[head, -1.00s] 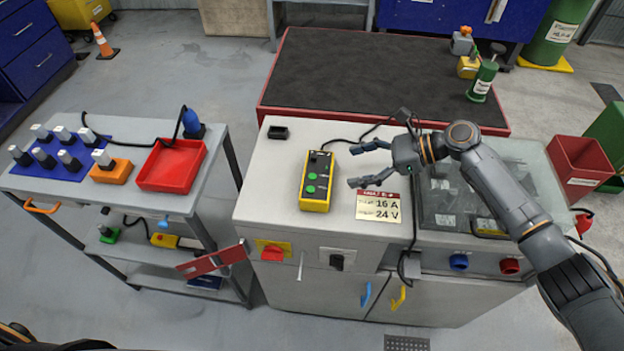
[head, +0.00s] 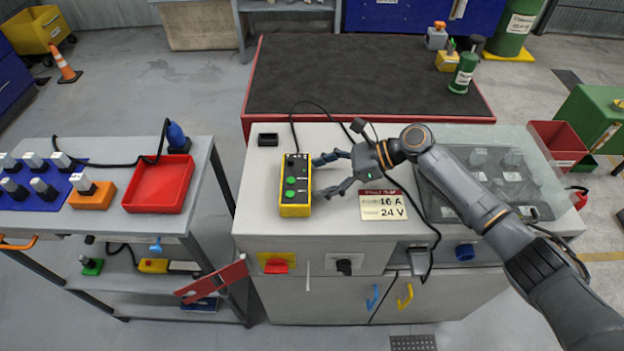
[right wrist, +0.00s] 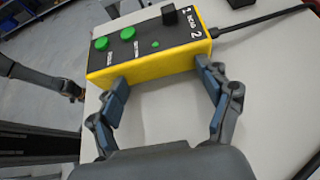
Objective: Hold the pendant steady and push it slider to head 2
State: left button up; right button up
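The pendant (head: 295,205) is a yellow box with a black face and two green buttons, lying on the light cabinet top. It also shows in the right wrist view (right wrist: 143,68). Its black slider knob (right wrist: 169,14) stands near the cable end, closer to the printed 1 than the 2 of the "HEAD" label. A small green light (right wrist: 155,44) shows on the face. My right gripper (head: 318,178) is open at the pendant's right side, fingers apart and pointing at its yellow side wall. Its fingertips are at or very near that wall; contact is unclear.
A rating plate (head: 383,205) lies under my right arm. A clear cover (head: 470,180) stands to the right. A small black box (head: 268,140) sits behind the pendant. The pendant's cable (head: 322,107) runs behind my gripper. A trolley with a red tray (head: 158,185) stands left.

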jog(key=shift+s, duration=0.1)
jog(key=shift+c, duration=1)
grip_shut()
jog(key=c, duration=1.2)
grip_release()
jog(key=o, duration=1.4)
jog(key=shift+c, duration=0.2)
pick_arm(q)
jog(key=shift+s+d, duration=0.1)
jog(key=shift+s, duration=0.1)
jog(key=shift+o, duration=0.4)
